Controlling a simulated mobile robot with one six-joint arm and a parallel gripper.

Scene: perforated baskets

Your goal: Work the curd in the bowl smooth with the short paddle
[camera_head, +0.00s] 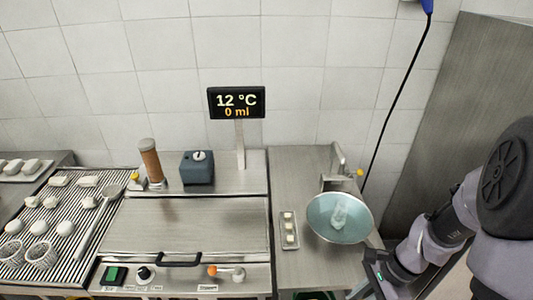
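A wide pale-blue bowl (322,231) stands on the steel counter at the right. A small whitish lump of curd (339,214) lies in the middle of it. My gripper (372,287) is at the lower right, in front of and to the right of the bowl and apart from it. Its fingertips are small and partly cut off by the bottom edge, so I cannot tell if it is open or holds anything. A long-handled utensil with a rounded head (93,228) lies on the ribbed drainer at the left; I cannot tell if it is the short paddle.
Two perforated baskets (41,256) and several white pieces stand on the drainer (75,243). A narrow tray (289,232) with small white pieces lies left of the bowl. A tap (338,160) stands behind the bowl. A display (236,102) reads 12 °C and 0 ml. The closed steel lid (185,228) is clear.

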